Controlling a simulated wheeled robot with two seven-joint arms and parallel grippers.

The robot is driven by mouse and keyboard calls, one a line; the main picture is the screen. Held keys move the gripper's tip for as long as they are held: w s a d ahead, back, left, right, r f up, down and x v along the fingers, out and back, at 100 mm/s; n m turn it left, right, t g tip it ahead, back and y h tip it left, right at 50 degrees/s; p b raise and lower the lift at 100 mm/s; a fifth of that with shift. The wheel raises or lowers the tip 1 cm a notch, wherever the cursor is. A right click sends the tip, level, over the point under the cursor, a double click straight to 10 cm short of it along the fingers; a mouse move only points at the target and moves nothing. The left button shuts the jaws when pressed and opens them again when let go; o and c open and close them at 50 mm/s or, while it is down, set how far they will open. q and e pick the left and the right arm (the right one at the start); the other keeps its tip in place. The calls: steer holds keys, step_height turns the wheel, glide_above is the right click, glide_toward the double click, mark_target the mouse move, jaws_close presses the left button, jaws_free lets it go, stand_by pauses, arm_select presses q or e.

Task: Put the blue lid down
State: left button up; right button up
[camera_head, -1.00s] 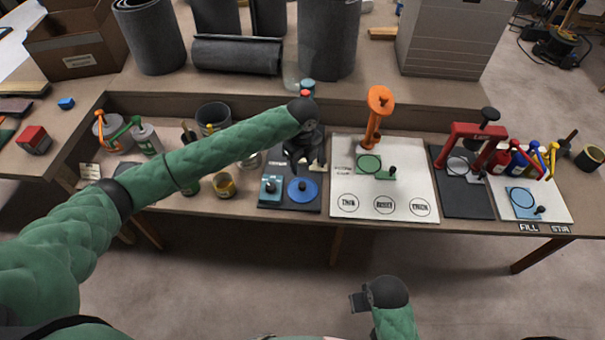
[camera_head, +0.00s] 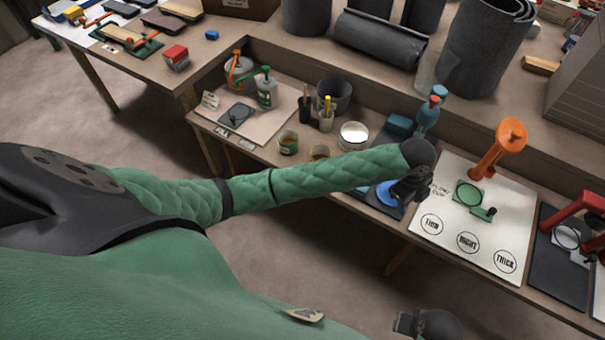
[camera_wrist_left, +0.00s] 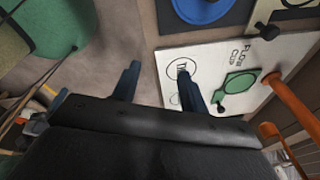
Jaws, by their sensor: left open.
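The blue lid (camera_head: 386,192), a flat round disc, lies on the dark mat (camera_head: 366,197) on the bench, partly hidden by my left gripper (camera_head: 404,194) in the head view. In the left wrist view the blue lid (camera_wrist_left: 203,9) is cut off by the top edge. There my left gripper (camera_wrist_left: 157,72) has its two fingers spread with nothing between them. The fingers are apart from the lid, near the edge of the white board. My right gripper (camera_head: 408,323) is low at the bottom of the head view, clear of the bench; its fingers are unclear.
A white board (camera_head: 452,238) with a green disc (camera_head: 469,194) and an orange stand (camera_head: 498,150) is right of the dark mat. A blue bottle (camera_head: 427,118) stands behind the lid. Cups and a white round dish (camera_head: 354,134) are left. Open floor lies before the bench.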

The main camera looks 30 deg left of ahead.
arm_select(q)
steer(key=s+a+f+n, duration=0.3)
steer(key=s+a+n, duration=0.3)
steer(key=s, duration=0.3)
steer(key=s+a+f+n+y, duration=0.1)
steer(key=s+a+f+n, duration=0.3)
steer(key=s, duration=0.5)
steer(key=s+a+f+n+t, duration=0.1)
steer(key=s+a+f+n, duration=0.3)
steer(key=s+a+n, duration=0.4)
steer(key=s+n, duration=0.1)
steer(key=n, duration=0.1)
steer(key=shift+s+f+n, duration=0.2)
steer(key=shift+s+n, duration=0.1)
steer(key=shift+s, duration=0.1)
steer(key=shift+a, duration=0.1)
